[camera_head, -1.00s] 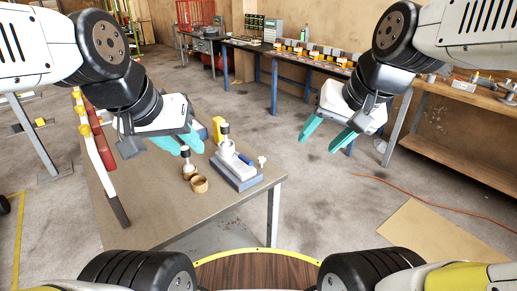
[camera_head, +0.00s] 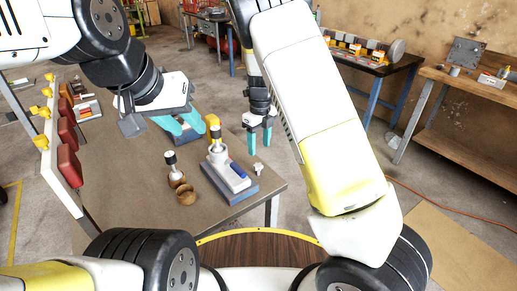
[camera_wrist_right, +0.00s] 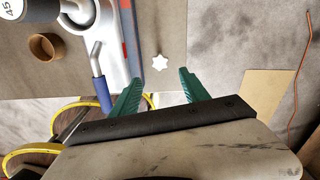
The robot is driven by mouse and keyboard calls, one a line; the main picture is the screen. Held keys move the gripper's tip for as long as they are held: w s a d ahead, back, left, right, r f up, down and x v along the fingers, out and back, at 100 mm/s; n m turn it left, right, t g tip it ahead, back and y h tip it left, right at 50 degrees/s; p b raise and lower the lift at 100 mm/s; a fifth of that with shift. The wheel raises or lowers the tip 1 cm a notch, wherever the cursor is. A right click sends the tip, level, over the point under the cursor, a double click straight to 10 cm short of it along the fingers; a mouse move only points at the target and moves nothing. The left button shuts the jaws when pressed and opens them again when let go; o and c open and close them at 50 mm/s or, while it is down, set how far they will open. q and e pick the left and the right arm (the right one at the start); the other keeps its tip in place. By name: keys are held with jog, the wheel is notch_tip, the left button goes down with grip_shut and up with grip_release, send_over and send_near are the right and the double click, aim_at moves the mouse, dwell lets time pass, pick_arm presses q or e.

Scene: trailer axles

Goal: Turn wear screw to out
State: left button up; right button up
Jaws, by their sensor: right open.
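A small white star-shaped knob (camera_head: 259,169), which may be the wear screw, shows at the right side of a white and grey device (camera_head: 228,172) on a blue-grey base. In the right wrist view the knob (camera_wrist_right: 160,63) appears just beyond the gap between my right fingertips. My right gripper (camera_head: 259,146) is open and empty, its teal fingers pointing down above the knob. The height between them is hard to tell. My left gripper (camera_head: 184,130) appears open and empty behind the device, over the table. The knob's turned position cannot be read.
The device stands near the right edge of the brown table (camera_head: 130,205). A blue lever (camera_wrist_right: 103,92) lies close left of my right fingers. Red blocks (camera_head: 69,168) line the table's left side.

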aim_at(258, 165)
jog(key=shift+w+a+f, duration=0.15)
jog(key=shift+f, duration=0.7)
notch_tip(258, 165, down, 7)
jog(key=shift+r, duration=0.1)
grip_shut()
